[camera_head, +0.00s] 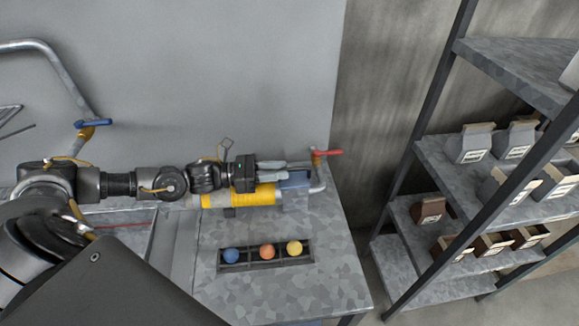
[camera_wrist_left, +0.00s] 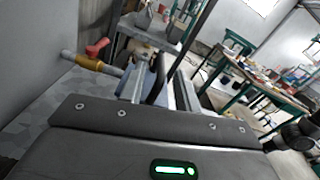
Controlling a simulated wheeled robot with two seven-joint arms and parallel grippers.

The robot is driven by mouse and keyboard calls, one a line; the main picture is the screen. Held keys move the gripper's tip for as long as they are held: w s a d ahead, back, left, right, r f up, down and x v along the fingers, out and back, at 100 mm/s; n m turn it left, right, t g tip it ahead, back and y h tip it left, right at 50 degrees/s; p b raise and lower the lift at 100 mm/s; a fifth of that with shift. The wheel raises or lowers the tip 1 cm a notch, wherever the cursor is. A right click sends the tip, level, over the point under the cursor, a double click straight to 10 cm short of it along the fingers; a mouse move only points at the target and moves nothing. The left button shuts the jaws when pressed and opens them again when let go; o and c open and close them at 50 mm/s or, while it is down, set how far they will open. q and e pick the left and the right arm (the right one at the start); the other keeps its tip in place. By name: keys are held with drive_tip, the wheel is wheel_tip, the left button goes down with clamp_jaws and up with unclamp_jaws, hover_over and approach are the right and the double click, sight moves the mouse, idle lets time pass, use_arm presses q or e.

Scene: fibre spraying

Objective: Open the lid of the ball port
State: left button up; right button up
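My left gripper (camera_head: 288,165) reaches in from the left above the yellow cylinder (camera_head: 240,197), its pale fingers pointing right. A blue-grey boxy part (camera_head: 296,181) sits at the cylinder's right end, just below the fingertips; I cannot tell whether this is the ball port lid. The gripper hides part of this area, and contact is unclear. In the left wrist view, a dark upright piece (camera_wrist_left: 158,78) stands beyond the dark gripper body, among grey parts. The gap between the fingers is not clear. My right gripper is not seen.
A pipe with a red valve handle (camera_head: 328,153) stands right of the fingertips. A dark tray (camera_head: 264,265) holds a blue ball (camera_head: 231,255), an orange ball (camera_head: 267,251) and a yellow ball (camera_head: 294,247). The bench front right is clear. Shelves (camera_head: 465,150) with boxes stand at right.

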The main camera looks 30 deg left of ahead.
use_arm(q)
drive_tip(key=shift+x, duration=1.55)
clamp_jaws()
